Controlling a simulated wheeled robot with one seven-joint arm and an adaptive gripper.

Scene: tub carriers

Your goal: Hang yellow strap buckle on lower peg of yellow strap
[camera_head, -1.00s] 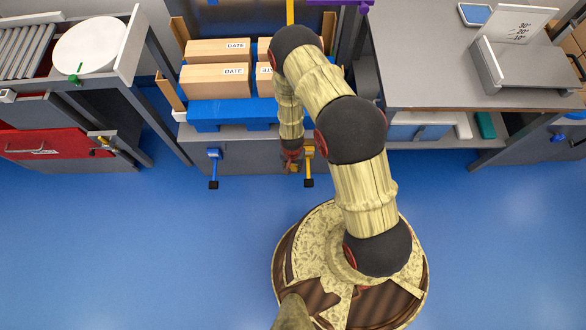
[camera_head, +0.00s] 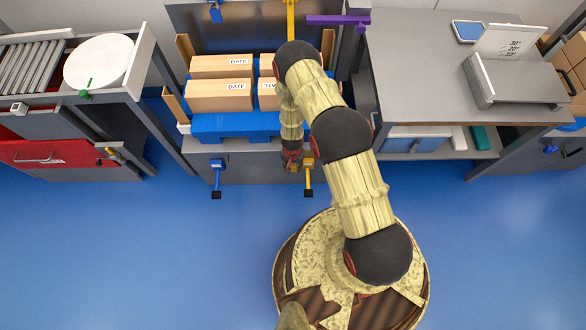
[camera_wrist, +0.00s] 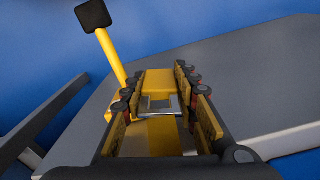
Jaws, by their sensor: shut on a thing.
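The yellow strap (camera_head: 291,18) hangs at the top of the rack, and my arm hides its lower run in the head view. The lower peg (camera_head: 308,180) is a yellow rod with a black end cap, sticking out from the rack's front. It also shows in the wrist view as a yellow rod (camera_wrist: 110,55), just beyond and left of my fingers. My gripper (camera_wrist: 158,85) is shut on the yellow buckle (camera_wrist: 159,106), which has a grey metal centre. In the head view my gripper is small and partly hidden, close beside the peg's upper left. Contact between buckle and peg cannot be told.
A blue peg (camera_head: 217,178) sticks out to the left. A blue tub (camera_head: 220,124) with cardboard boxes (camera_head: 219,95) sits on the rack. A purple strap part (camera_head: 338,20) is at upper right. A grey table (camera_head: 430,70) stands right, a cart (camera_head: 142,65) left. The floor is clear.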

